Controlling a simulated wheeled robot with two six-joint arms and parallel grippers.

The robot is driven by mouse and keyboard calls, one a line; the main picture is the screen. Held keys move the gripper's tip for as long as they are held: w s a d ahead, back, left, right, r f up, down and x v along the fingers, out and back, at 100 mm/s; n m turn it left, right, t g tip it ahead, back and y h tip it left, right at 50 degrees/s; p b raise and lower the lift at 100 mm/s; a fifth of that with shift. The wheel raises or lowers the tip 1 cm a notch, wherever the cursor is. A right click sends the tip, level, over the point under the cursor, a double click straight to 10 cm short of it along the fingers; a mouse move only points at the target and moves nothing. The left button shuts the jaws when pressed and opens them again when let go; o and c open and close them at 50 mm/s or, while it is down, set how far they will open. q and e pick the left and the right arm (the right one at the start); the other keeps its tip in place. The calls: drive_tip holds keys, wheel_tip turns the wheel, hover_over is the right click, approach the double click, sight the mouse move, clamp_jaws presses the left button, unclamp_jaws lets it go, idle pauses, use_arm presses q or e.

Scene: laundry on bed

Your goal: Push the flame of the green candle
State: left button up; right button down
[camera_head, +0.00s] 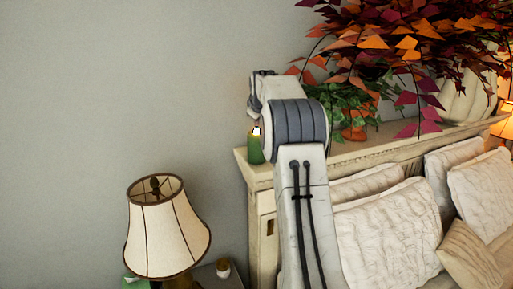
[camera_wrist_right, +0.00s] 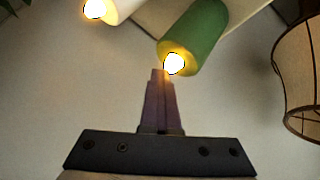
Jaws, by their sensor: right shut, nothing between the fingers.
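The green candle (camera_wrist_right: 203,37) shows in the wrist view, with its bright flame (camera_wrist_right: 174,64) at the near end. My right gripper (camera_wrist_right: 160,73) is shut and empty, its fingertips at the flame's lower left, touching it or very close. In the head view the green candle (camera_head: 255,149) stands on the left end of the headboard ledge, partly hidden behind my right arm. Its flame (camera_head: 257,131) shows as a small bright spot beside the arm. My right gripper's fingertips are hidden in the head view. My left gripper is in neither view.
A white candle (camera_wrist_right: 122,9) with a lit flame stands beside the green one. A lamp (camera_head: 168,235) stands at lower left. An autumn plant (camera_head: 400,40) and pale pumpkin (camera_head: 466,100) occupy the ledge to the right. Pillows (camera_head: 390,235) lie below. The left wall is clear.

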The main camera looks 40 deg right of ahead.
drive_tip(key=shift+f, duration=0.2)
drive_tip(key=shift+f+b, duration=0.3)
drive_tip(key=shift+f, duration=0.15)
idle(0.3)
drive_tip(key=shift+r+p, duration=0.25)
drive_tip(key=shift+p, duration=0.15)
wheel_tip(320, 180, up, 2)
drive_tip(key=shift+r+p, duration=0.1)
drive_tip(key=shift+p, duration=0.95)
drive_tip(key=shift+r, duration=2.15)
